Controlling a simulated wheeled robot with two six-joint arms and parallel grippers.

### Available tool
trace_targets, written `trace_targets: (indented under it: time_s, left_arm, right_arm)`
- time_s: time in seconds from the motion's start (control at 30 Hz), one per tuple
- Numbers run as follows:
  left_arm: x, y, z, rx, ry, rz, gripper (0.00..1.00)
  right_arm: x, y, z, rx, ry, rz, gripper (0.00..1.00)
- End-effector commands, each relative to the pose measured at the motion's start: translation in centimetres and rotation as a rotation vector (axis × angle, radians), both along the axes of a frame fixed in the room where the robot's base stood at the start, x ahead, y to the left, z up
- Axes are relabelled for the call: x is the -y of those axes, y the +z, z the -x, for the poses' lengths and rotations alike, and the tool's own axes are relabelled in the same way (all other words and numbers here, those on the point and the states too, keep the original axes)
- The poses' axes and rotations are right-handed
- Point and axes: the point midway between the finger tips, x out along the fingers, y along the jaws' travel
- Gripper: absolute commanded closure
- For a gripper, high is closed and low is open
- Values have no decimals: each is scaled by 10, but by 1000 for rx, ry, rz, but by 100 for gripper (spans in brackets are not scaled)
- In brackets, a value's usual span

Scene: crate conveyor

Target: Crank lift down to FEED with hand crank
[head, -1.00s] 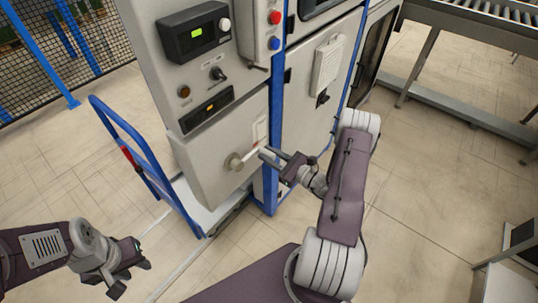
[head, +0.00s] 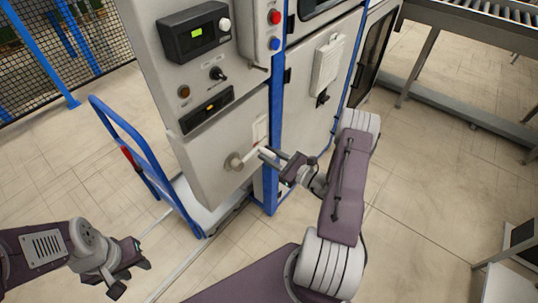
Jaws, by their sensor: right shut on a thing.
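The lift itself cannot be made out, nor can a FEED mark be read.
A control panel with a lit display (head: 196,35) is above the crank. A blue-framed cart (head: 148,170) stands left of the cabinet. A roller conveyor (head: 470,22) is at the upper right.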

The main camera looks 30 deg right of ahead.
Motion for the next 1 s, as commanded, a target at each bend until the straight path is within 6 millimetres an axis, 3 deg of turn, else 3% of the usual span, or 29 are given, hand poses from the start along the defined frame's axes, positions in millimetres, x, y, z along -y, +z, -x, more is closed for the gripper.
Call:
trace_targets:
  time_s: [0.23,0.5,0.8,0.83,0.9,1.0]
  left_arm:
    - [0,2,0,0,0,0,64]
    - [0,23,0,0,0,0,64]
    - [0,21,0,0,0,0,64]
    - [0,21,0,0,0,0,64]
    - [0,21,0,0,0,0,64]
    - [0,21,0,0,0,0,64]
  right_arm:
    - [0,3,0,7,1,18,100]
    - [1,40,-1,103,-1,242,100]
    - [0,39,0,104,0,238,100]
    - [0,39,0,103,0,238,70]
    - [0,39,0,103,0,238,52]
    - [0,38,0,101,-1,238,52]
